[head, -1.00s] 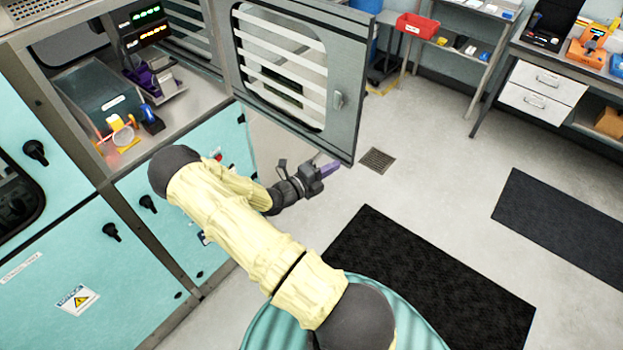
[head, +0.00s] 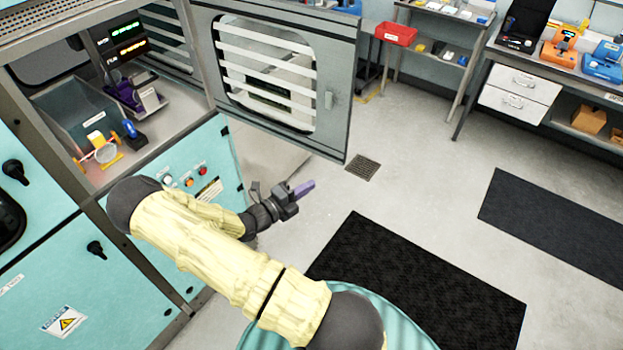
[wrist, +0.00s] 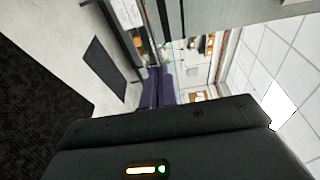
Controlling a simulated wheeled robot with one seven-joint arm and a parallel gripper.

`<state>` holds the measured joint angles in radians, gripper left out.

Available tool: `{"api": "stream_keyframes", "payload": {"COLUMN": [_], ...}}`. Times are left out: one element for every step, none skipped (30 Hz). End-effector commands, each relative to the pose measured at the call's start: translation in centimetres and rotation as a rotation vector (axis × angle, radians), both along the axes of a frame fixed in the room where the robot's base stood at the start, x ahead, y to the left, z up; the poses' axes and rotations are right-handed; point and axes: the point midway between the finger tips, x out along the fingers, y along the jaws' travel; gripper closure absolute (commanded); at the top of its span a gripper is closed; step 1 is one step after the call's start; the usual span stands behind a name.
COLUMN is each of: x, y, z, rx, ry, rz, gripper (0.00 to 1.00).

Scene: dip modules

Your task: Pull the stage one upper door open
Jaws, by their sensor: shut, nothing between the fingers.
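The upper door (head: 340,62), a grey frame with a slatted window, stands swung wide open from the cabinet, hinged at its left edge. Its small grey handle (head: 328,100) is near the right edge. My gripper (head: 304,188) is below the door's lower edge, apart from the handle, with its purple fingers closed together and empty. The purple fingers also show in the wrist view (wrist: 158,86), side by side. The open compartment (head: 180,125) behind the door shows trays and small devices inside.
Teal lower panels (head: 65,265) with black latches are at the left. Black mats (head: 420,270) lie on the open grey floor. A shelf with a red bin (head: 396,34) and a bench with white drawers (head: 520,88) stand at the back right.

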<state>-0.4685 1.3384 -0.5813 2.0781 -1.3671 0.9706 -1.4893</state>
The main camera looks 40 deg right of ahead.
Motion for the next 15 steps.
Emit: {"api": "stream_keyframes", "payload": {"x": [-0.3,-0.6,-0.8,-1.0,-1.2,-1.4,-1.6,-1.8,-1.9,-2.0,-2.2,-2.3,-2.3,-2.4,-2.4], "y": [1.0,1.5,2.3,2.9,3.5,4.3,4.8,5.3,5.8,6.2,6.5,6.8,7.0,7.2,7.3], "z": [-0.6,-0.6,-0.6,-0.6,-0.6,-0.5,-0.5,-0.5,-0.4,-0.4,-0.3,-0.3,-0.2,-0.2,-0.2], "rx": [0.002,0.001,0.001,0.001,0.002,0.002,0.001,0.001,0.001,0.001,0.001,0.000,0.000,0.000,0.000], "ry": [-0.001,-0.001,-0.002,-0.002,-0.002,-0.002,-0.001,0.000,-0.002,-0.002,-0.002,-0.001,-0.001,-0.001,-0.001], "rz": [0.001,0.000,-0.001,0.001,0.001,0.003,0.003,0.004,0.004,0.005,0.006,0.006,0.007,0.007,0.008], "gripper": [1.00,1.00,1.00,1.00,1.00,1.00,1.00,1.00,1.00,1.00,1.00,1.00,1.00,1.00,1.00]}}
